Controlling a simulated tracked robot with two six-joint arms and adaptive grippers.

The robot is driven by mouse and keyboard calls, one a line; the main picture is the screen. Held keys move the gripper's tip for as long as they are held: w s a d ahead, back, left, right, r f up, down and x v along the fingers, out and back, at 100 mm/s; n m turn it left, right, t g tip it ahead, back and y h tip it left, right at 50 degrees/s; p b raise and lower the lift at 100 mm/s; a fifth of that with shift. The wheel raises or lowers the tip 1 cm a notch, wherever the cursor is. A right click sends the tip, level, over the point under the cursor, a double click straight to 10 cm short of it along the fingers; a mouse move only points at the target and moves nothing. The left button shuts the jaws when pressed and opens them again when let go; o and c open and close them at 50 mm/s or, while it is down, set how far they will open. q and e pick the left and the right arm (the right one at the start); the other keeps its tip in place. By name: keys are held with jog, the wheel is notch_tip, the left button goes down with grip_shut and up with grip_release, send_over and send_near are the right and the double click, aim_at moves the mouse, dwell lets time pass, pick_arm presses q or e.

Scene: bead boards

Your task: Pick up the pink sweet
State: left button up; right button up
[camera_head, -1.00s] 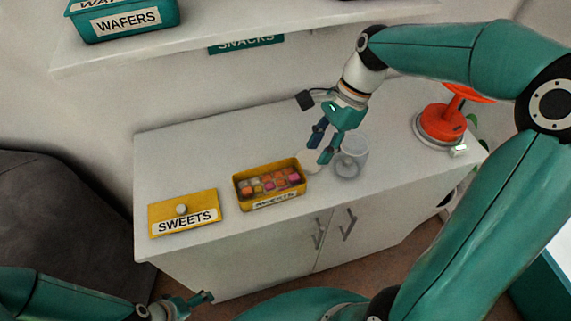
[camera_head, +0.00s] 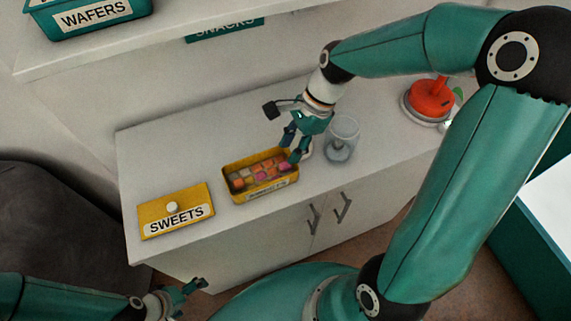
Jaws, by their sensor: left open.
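A yellow sweets box (camera_head: 234,196) stands uncovered on the white cabinet, with rows of orange, pink and pale sweets inside. A pink sweet (camera_head: 259,176) lies in its front row. Another pinkish sweet lies near the right end, close to my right gripper, so I cannot tell which is meant. My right gripper (camera_head: 290,154) points down over the box's right end, its fingers apart with nothing seen between them. Its fingertips partly hide that end. My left gripper (camera_head: 194,288) is open and empty, low in front of the cabinet, away from the box.
A yellow lid (camera_head: 155,212) marked SWEETS, with a pale knob, lies left of the box. A clear glass (camera_head: 343,139) stands close right of my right gripper. A red object (camera_head: 431,99) is further right. A shelf (camera_head: 140,47) with a teal WAFERS box (camera_head: 92,14) hangs above.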

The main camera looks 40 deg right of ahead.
aim_at(286, 164)
jog(key=x, duration=0.4)
jog(key=shift+s+d+f+p, duration=0.15)
jog(key=shift+s+d+p, duration=0.1)
jog(key=shift+d+p, duration=0.05)
jog(key=shift+w+a+f, duration=0.1)
jog(key=shift+a+f, duration=0.1)
jog(key=shift+f, duration=0.35)
jog(key=c, duration=0.5)
